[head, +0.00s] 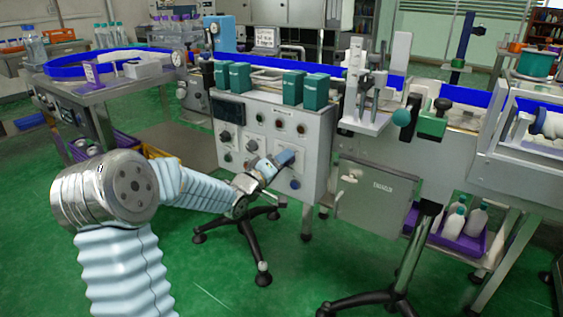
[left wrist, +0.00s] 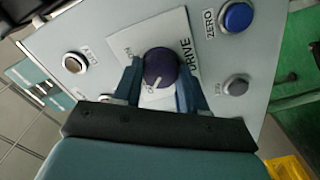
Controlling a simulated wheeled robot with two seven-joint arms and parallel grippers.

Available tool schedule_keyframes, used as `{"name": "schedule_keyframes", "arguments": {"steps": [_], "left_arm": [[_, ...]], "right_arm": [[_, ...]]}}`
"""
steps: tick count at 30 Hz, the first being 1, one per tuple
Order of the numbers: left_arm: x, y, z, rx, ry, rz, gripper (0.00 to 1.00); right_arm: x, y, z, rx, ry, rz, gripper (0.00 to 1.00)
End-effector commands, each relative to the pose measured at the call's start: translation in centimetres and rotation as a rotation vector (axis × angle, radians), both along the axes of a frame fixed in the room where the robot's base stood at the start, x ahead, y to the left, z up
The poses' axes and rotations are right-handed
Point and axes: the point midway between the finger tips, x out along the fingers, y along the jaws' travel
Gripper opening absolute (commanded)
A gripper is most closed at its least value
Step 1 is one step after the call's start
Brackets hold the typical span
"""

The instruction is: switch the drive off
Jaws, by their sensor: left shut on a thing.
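The drive knob (left wrist: 160,67) is dark purple and round, on a white plate marked DRIVE (left wrist: 184,50) in the left wrist view. Its white pointer line points down and slightly left in that view, toward small lettering that I cannot read surely. My left gripper (left wrist: 158,88) is shut on the knob, one blue finger on each side. In the head view my left gripper (head: 284,160) reaches the lower part of the grey control panel (head: 262,120) and hides the knob. My right gripper is not in view.
A blue ZERO button (left wrist: 236,17) and other round buttons (left wrist: 75,62) sit close around the knob. Teal boxes (head: 315,91) stand on top of the panel cabinet.

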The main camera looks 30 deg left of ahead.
Motion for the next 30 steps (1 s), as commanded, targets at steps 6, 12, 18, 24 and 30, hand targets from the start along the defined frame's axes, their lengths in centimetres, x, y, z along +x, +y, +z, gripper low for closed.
{"name": "schedule_keyframes", "arguments": {"steps": [6,12,18,24,30], "left_arm": [[0.0,0.0,-0.1,-0.001,0.002,0.001,0.64],[0.0,0.0,0.0,0.0,0.001,0.001,0.67],[-0.8,0.2,0.0,0.001,0.001,0.003,0.67],[-4.8,0.5,0.0,0.002,0.001,0.004,0.67],[-9.7,0.9,0.0,0.001,0.0,0.005,0.67]], "right_arm": [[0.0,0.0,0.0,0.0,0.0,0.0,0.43],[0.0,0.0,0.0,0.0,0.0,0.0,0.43],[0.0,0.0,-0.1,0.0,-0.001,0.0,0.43],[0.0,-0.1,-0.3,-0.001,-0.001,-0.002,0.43],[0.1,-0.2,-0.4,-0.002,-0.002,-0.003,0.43]]}}
